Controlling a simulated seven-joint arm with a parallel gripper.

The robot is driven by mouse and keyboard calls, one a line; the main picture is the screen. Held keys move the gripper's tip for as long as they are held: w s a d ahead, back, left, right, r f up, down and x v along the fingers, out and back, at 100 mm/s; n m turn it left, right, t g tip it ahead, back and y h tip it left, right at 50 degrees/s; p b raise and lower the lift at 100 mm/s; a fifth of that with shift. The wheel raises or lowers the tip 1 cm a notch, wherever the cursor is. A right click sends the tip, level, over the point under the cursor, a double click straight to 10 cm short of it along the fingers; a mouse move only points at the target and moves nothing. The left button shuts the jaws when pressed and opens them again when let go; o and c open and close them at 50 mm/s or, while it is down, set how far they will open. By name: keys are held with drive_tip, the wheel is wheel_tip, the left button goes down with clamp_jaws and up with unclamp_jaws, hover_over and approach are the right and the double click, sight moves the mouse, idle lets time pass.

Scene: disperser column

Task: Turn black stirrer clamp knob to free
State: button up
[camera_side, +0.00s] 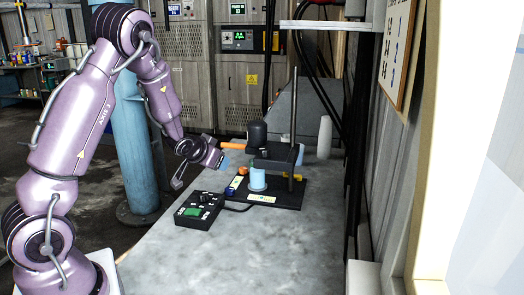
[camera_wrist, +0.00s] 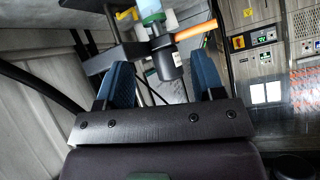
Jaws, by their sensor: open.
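The disperser's dark motor head (camera_side: 257,134) sits on a black clamp block (camera_side: 275,156) on an upright rod (camera_side: 293,110). An orange bar (camera_side: 234,145) sticks out left from the head. I cannot make out the black clamp knob for sure in either view. My gripper (camera_side: 202,174) is open and empty, left of the stand and apart from it. In the wrist view, the open blue fingers of my gripper (camera_wrist: 162,82) frame the dark motor head (camera_wrist: 170,62), with the orange bar (camera_wrist: 196,32) and the black clamp block (camera_wrist: 112,57) beyond them.
A light-blue beaker (camera_side: 257,180) stands on the black base plate (camera_side: 287,195) under the head. A black control box (camera_side: 199,209) lies in front, on the grey bench (camera_side: 250,255). The front of the bench is clear. A wall closes off the right side.

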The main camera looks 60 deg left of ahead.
sight(262, 149)
drive_tip(key=w+a+f+m+t, duration=0.1)
drive_tip(key=a+f+t, duration=0.2)
drive_tip(key=a, duration=0.1)
drive_tip(key=w+d+m+t+h, duration=0.1)
drive_tip(key=w+t+h, duration=0.1)
drive_tip(key=w, duration=0.2)
drive_tip(key=w+d+r+m+t+h, duration=0.1)
drive_tip(key=w+d+m+t+h, duration=0.1)
drive_tip(key=w, duration=0.3)
drive_tip(key=w+d+r+m+t+h, duration=0.1)
drive_tip(key=w+t+h, duration=0.1)
drive_tip(key=w, duration=0.3)
drive_tip(key=shift+w+d+r+h, duration=0.2)
drive_tip(key=shift+d+h, duration=0.05)
drive_tip(key=shift+h, duration=0.35)
drive_tip(key=c, duration=0.9)
